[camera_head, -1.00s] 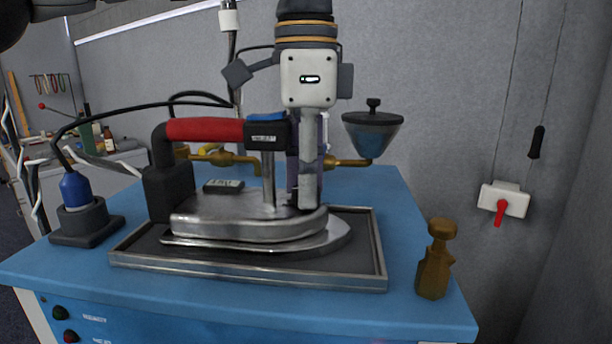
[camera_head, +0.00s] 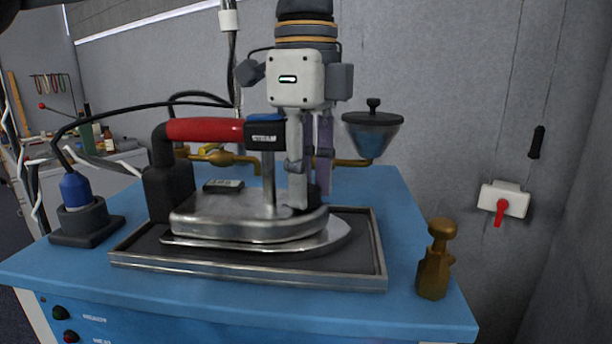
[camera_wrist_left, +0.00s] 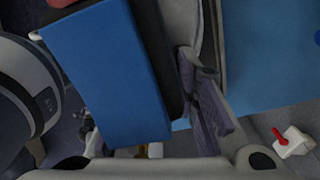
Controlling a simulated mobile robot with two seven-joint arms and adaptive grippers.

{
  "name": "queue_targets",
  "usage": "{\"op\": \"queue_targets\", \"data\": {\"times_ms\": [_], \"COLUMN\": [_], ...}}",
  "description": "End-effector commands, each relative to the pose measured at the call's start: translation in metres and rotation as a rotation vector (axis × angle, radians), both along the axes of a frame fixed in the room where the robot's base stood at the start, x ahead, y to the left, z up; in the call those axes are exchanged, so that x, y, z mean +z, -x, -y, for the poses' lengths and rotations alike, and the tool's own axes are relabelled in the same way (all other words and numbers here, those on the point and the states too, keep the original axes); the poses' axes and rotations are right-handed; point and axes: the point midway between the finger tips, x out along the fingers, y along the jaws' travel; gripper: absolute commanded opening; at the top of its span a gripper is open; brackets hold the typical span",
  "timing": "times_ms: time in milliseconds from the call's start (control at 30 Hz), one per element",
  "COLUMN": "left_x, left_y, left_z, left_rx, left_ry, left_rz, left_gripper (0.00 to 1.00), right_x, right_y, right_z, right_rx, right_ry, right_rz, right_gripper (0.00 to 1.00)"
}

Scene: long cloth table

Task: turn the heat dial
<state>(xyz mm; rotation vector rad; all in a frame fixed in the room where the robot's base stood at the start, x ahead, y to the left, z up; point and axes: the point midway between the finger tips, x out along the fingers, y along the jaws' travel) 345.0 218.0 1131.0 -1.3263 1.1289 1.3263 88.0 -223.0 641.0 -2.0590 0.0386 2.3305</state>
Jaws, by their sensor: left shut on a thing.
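A steam iron stands on a dark metal-rimmed tray, with a silver body (camera_head: 235,222), a red handle (camera_head: 205,129) and a blue-topped block marked STEAM (camera_head: 265,135). My left gripper (camera_head: 310,196) points down from above at the right end of the iron's body, just right of that block. Its fingers are shut on a small dark piece (camera_head: 314,192) there, apparently the heat dial, mostly hidden by the fingers. In the left wrist view the blue block top (camera_wrist_left: 105,75) fills the left and hides the fingertips; a purple-grey finger (camera_wrist_left: 207,110) shows. My right gripper is out of view.
The tray rim (camera_head: 250,278) lies on the blue table (camera_head: 400,300). A brass tool (camera_head: 435,262) stands at the right. A blue plug (camera_head: 76,190) sits in a dark base at the left. A funnel-shaped cup (camera_head: 372,135) and brass pipes are behind.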

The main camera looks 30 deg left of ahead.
Motion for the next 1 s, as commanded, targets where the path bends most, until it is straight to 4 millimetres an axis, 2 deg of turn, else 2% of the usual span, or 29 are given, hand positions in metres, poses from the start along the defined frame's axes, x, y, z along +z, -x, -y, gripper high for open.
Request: {"op": "queue_targets", "data": {"times_ms": [433,467,500,533,833,933,1000], "left_x": [0.000,0.000,0.000,0.000,0.002,0.015,0.033], "left_y": [0.000,0.000,0.000,0.000,0.000,-0.001,-0.001], "left_z": [0.000,0.000,0.000,0.000,0.000,0.000,0.000], "left_rx": [-0.010,-0.010,-0.010,-0.010,-0.009,-0.007,-0.007], "left_ry": [0.000,0.000,0.000,0.000,0.000,-0.002,0.000], "left_rz": [0.000,0.000,0.000,0.000,0.001,0.004,0.006], "left_gripper": [0.00,0.35,0.44,0.49,0.49,0.49,0.49], "right_x": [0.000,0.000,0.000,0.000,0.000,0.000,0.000], "right_y": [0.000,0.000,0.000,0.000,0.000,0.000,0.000], "right_z": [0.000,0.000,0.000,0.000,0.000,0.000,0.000], "right_rx": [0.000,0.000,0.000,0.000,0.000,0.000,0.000], "right_ry": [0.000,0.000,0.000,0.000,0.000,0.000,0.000], "right_rz": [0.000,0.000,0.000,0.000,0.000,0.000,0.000], "right_gripper": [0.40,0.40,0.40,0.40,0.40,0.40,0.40]}}
